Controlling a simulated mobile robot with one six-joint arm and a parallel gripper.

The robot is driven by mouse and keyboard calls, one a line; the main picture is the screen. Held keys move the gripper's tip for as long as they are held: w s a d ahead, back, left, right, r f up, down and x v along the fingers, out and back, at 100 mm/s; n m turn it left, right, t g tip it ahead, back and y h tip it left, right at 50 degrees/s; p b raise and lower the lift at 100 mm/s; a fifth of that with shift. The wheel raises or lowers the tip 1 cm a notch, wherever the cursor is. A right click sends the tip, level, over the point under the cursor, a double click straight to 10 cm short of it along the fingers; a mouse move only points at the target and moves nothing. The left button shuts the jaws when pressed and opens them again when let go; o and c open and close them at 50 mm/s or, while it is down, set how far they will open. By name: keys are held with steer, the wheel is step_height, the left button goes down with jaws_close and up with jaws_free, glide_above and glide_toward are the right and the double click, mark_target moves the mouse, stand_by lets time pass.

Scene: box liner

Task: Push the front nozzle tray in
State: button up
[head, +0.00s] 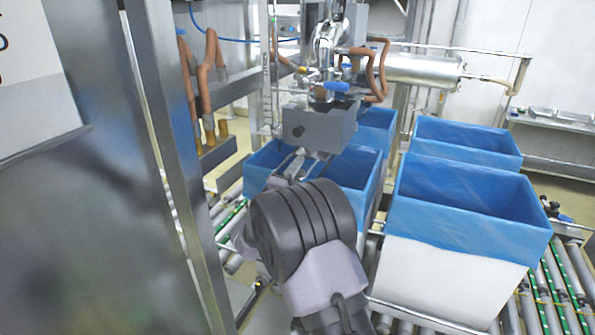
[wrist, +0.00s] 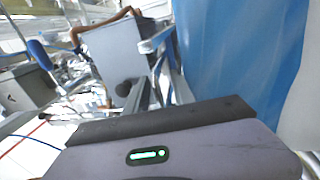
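A grey metal box (head: 318,125) with a dark round knob hangs under the filling pipework, above the blue-lined boxes. It also shows in the wrist view (wrist: 122,52), upper left. I take it as part of the nozzle unit; I cannot tell the front nozzle tray's edges apart from it. My gripper (head: 296,165) is just below and in front of this box, partly hidden behind my dark wrist. Narrow grey metal parts stand beyond my gripper's body in the wrist view. I cannot tell whether they touch the box, or whether the fingers are apart.
A white box with a blue liner (head: 470,198) stands close on the right; another lined box (head: 468,140) is behind it. A blue-lined box (head: 358,172) is beneath the nozzle unit. A steel frame post (head: 165,150) rises on the left. Roller conveyors (head: 560,275) run below.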

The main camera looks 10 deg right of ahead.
steer(key=shift+c, duration=0.2)
jaws_close()
stand_by(1.1)
